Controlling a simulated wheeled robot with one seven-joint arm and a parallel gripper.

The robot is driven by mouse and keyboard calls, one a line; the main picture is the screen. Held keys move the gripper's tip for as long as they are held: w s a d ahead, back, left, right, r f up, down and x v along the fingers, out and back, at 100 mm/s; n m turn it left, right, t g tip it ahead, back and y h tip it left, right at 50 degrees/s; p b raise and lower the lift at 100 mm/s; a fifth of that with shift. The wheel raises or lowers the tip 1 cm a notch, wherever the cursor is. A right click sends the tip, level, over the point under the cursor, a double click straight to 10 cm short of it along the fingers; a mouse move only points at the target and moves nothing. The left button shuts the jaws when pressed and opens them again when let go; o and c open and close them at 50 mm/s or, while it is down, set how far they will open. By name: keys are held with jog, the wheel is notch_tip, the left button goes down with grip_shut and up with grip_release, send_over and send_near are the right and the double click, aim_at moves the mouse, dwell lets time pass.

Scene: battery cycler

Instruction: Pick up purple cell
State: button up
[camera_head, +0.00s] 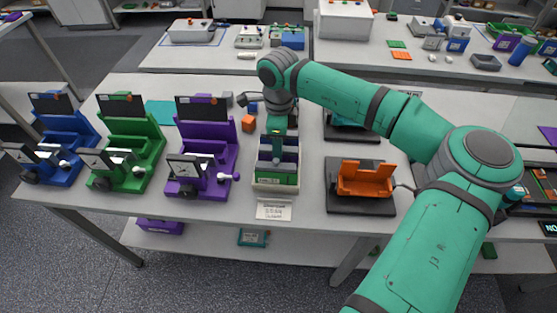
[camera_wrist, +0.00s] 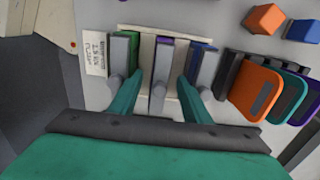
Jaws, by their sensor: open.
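The purple cell (camera_wrist: 160,66) stands in the middle slot of a cream rack (camera_wrist: 135,28), between a green cell (camera_wrist: 122,52) and a blue cell (camera_wrist: 204,60). In the wrist view it shows mainly a grey top with a thin purple edge. My gripper (camera_wrist: 160,80) is open, with one finger on each side of the purple cell. I cannot tell whether the fingers touch it.
Purple (camera_head: 203,160), green (camera_head: 128,155) and blue (camera_head: 62,147) stations stand left of the rack. An orange cradle (camera_head: 365,178) is at right. An orange block (camera_wrist: 266,18) and orange, teal and purple rounded pieces (camera_wrist: 256,92) lie beyond the rack.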

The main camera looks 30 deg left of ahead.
grip_shut()
dwell(1.3)
